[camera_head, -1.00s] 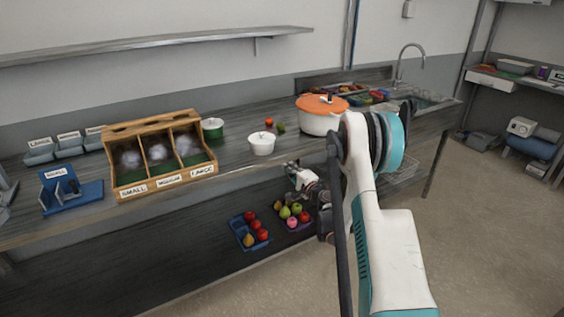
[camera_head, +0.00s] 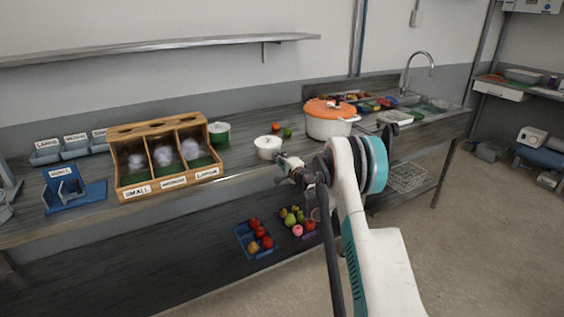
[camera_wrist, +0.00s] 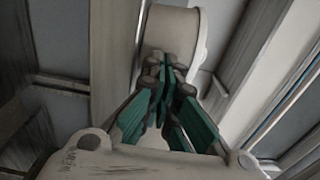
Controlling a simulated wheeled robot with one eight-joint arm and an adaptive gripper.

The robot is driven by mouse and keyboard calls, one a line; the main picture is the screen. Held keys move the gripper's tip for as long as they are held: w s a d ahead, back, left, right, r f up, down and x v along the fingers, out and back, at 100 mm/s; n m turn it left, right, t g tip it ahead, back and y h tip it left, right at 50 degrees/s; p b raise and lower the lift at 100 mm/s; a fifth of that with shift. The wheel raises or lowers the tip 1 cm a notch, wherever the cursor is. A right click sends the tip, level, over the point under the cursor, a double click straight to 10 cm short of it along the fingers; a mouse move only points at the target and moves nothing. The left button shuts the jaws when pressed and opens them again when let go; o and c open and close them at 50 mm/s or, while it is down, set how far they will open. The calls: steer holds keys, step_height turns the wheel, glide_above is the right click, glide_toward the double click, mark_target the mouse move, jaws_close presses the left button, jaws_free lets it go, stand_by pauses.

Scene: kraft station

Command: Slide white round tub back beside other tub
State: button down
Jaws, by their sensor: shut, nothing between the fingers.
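The white round tub (camera_head: 268,148) stands upright near the front of the counter, with a small knob on its lid. The other tub (camera_head: 219,134), green with a pale lid, stands farther back and to the left, apart from it. My gripper (camera_head: 279,156) is shut and empty at the near right side of the white tub. In the wrist view, my gripper's green fingers (camera_wrist: 165,75) are together and overlap the white tub's near side (camera_wrist: 172,25). I cannot tell whether they touch it.
A wooden three-compartment bin (camera_head: 168,160) stands to the left. An orange-lidded pot (camera_head: 330,120) stands to the right. Small red and green items (camera_head: 286,132) lie behind the white tub. Counter between the two tubs looks clear. Fruit trays (camera_head: 256,238) sit on the lower shelf.

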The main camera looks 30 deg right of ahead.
steer(key=shift+w, duration=2)
steer(key=shift+s, duration=0.1)
